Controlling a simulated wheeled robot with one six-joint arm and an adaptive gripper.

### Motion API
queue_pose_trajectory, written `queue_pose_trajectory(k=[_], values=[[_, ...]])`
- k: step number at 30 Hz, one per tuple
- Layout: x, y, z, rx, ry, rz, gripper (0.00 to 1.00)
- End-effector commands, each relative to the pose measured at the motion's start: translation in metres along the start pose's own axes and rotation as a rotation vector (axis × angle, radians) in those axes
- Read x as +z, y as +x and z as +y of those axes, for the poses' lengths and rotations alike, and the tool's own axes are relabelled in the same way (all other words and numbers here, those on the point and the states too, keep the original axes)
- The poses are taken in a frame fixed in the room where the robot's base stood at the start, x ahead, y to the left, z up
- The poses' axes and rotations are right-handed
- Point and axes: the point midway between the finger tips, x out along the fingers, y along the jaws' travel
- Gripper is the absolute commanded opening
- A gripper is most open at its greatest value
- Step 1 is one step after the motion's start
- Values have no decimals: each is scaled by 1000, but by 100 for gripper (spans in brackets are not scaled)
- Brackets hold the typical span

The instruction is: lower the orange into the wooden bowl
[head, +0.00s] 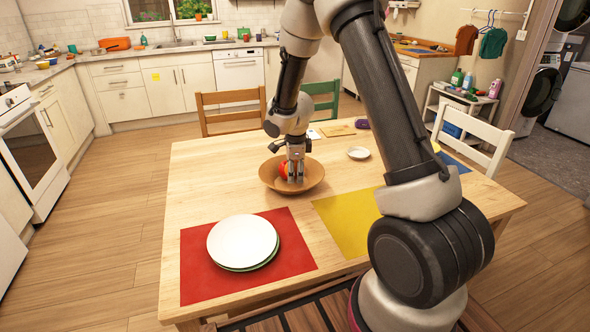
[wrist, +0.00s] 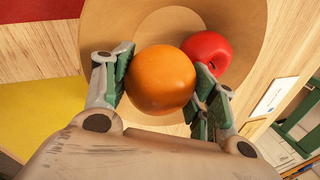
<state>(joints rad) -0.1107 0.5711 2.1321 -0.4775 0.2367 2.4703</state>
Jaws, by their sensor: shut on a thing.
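In the wrist view the orange (wrist: 160,80) sits between the green pads of my gripper (wrist: 162,82), which is shut on it. Behind it is the wooden bowl (wrist: 105,20), with a red apple (wrist: 208,52) inside, close beside the orange and the right finger. In the head view my gripper (head: 296,178) points down into the wooden bowl (head: 312,182), its fingertips within the rim. The red apple (head: 284,170) shows at the left of the fingers. The orange is hidden there by the gripper. I cannot tell whether the orange touches the bowl's bottom.
The bowl stands on a wooden table (head: 200,170). In front lie a red mat (head: 196,281) with stacked plates (head: 242,241) and a yellow mat (head: 345,220). A small white dish (head: 358,153) is to the right. Chairs stand around the table.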

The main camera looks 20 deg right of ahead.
Motion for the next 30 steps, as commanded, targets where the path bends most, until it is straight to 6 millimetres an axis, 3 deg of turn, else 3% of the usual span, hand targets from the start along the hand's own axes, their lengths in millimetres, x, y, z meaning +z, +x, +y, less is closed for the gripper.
queue_pose_trajectory(k=[30], values=[[-1,15,3,-1,1,2,30]])
